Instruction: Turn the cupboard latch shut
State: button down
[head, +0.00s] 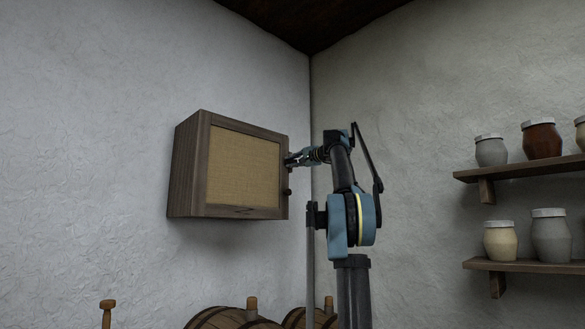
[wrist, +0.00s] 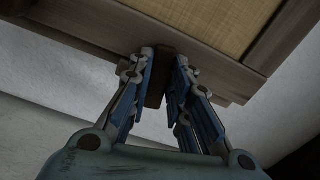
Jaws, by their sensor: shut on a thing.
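The wooden cupboard (head: 190,180) hangs on the left wall, its door (head: 245,170) with a woven tan panel lying closed against the body as far as I can see. The latch (wrist: 155,92) is a dark wooden piece at the door's edge, seen in the wrist view between my fingers. My gripper (wrist: 164,100) is shut on the latch, one finger on each side. In the head view my gripper (head: 290,160) reaches the right edge of the door, and the latch is mostly hidden there.
A small dark knob (head: 288,192) sits below my gripper on the door's edge. Shelves (head: 520,170) with several jars are on the right wall. Barrels (head: 230,318) stand below. The space between cupboard and shelves is clear apart from my arm.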

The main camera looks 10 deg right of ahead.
jog(key=shift+d+r+m, duration=0.1)
jog(key=shift+d+m, duration=0.05)
jog(key=shift+m, duration=0.95)
jog(key=c, duration=1.5)
grip_release()
jog(key=shift+w+d, duration=0.1)
jog(key=shift+w, duration=0.05)
jog(key=v, duration=1.1)
jog(key=shift+s+d, duration=0.15)
jog(key=shift+s, duration=0.25)
